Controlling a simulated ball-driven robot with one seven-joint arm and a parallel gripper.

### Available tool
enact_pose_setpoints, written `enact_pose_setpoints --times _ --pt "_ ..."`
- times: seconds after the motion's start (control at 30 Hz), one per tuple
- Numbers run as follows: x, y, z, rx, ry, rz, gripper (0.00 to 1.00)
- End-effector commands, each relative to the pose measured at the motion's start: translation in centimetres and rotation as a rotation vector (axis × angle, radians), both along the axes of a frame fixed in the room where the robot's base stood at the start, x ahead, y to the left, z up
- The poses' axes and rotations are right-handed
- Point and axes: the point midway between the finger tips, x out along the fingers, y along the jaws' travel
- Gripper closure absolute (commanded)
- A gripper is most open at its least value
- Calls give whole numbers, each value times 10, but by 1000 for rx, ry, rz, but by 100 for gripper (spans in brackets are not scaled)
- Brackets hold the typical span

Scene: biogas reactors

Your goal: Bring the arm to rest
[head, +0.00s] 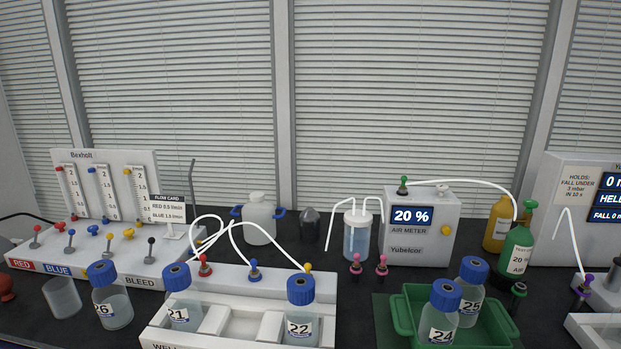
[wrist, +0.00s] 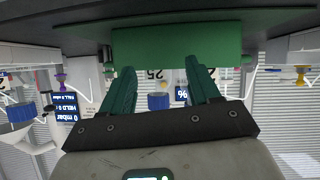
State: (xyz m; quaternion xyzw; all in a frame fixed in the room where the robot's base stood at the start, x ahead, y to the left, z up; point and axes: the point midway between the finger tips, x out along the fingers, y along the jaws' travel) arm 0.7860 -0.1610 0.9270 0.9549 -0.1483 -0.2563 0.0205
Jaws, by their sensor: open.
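My gripper (wrist: 162,72) shows in the wrist view, its two green fingers spread apart with nothing held between them. The wrist view is upside down. A blue-capped bottle (wrist: 158,102) appears beyond the gap between the fingers, with the green tray (wrist: 170,48) above it in the picture. Neither my arm nor my gripper shows in the head view. There, the green tray (head: 398,318) holds bottle 24 (head: 441,318) and bottle 25 (head: 470,290), both upright.
Bottles 21 (head: 182,310) and 22 (head: 300,325) stand in the white well rack (head: 240,283). Bottle 26 (head: 112,306) and an empty beaker (head: 62,298) stand left. The air meter (head: 422,225) reads 20 %. A blue cap (wrist: 20,112) shows at left in the wrist view.

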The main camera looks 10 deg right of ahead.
Motion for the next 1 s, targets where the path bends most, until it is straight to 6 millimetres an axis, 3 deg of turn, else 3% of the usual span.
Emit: enact_pose_setpoints --times 0.03,0.1,0.23,0.4,0.5,0.67,1.0 --pt "-18 13 -26 35 87 16 39" --pt "-45 27 -59 81 211 37 39" --pt "-106 53 -113 151 450 79 39" --pt "-191 75 -158 210 738 130 39" --pt "-228 80 -169 227 855 150 39" --pt "-255 83 -176 238 943 164 39" --pt "-257 83 -177 240 948 164 39"
